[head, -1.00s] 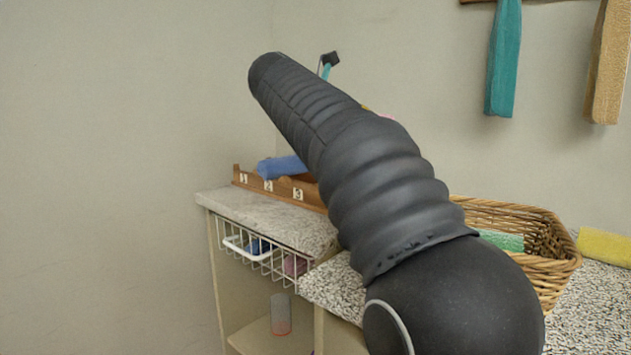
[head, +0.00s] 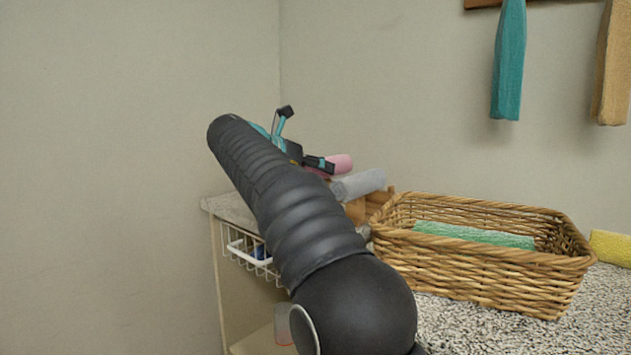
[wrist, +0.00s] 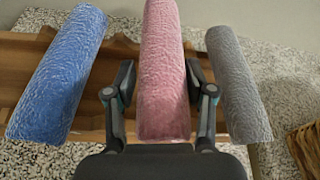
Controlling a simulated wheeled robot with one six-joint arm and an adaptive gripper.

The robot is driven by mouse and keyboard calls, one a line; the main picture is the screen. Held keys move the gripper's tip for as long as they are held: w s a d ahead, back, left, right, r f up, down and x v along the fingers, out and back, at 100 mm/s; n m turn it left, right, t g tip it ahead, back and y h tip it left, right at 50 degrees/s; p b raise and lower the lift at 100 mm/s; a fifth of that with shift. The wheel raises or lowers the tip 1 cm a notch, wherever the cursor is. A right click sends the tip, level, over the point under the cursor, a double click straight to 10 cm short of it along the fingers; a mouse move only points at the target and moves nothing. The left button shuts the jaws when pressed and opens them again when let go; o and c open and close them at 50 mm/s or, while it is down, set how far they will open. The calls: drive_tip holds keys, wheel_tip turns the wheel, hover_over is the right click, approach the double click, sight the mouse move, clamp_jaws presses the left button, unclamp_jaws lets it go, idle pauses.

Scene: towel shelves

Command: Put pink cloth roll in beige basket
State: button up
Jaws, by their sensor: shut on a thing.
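The pink cloth roll (wrist: 163,75) is between the two fingers of my gripper (wrist: 160,95) in the wrist view, and the gripper is shut on it. In the head view the pink roll (head: 340,163) shows beside my gripper (head: 300,158), partly hidden behind it, above the counter at the back. The beige wicker basket (head: 480,278) stands on the speckled counter to the right of my arm. A green roll (head: 470,235) lies inside it. A corner of the basket (wrist: 306,148) shows at the right edge of the wrist view.
A grey roll (wrist: 238,85) and a blue roll (wrist: 60,75) lie on the wooden rack (wrist: 25,70), either side of the pink one. A yellow cloth (head: 612,248) lies right of the basket. Teal (head: 508,65) and tan (head: 611,65) towels hang above.

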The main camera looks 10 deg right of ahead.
drive_tip(key=shift+f+p, duration=0.45)
drive_tip(key=shift+f, duration=0.4)
drive_tip(key=shift+f, duration=0.25)
drive_tip(key=o, duration=1.2)
drive_tip(key=shift+c, duration=0.2)
drive_tip(key=shift+f+b, duration=0.25)
drive_tip(key=shift+b, duration=0.8)
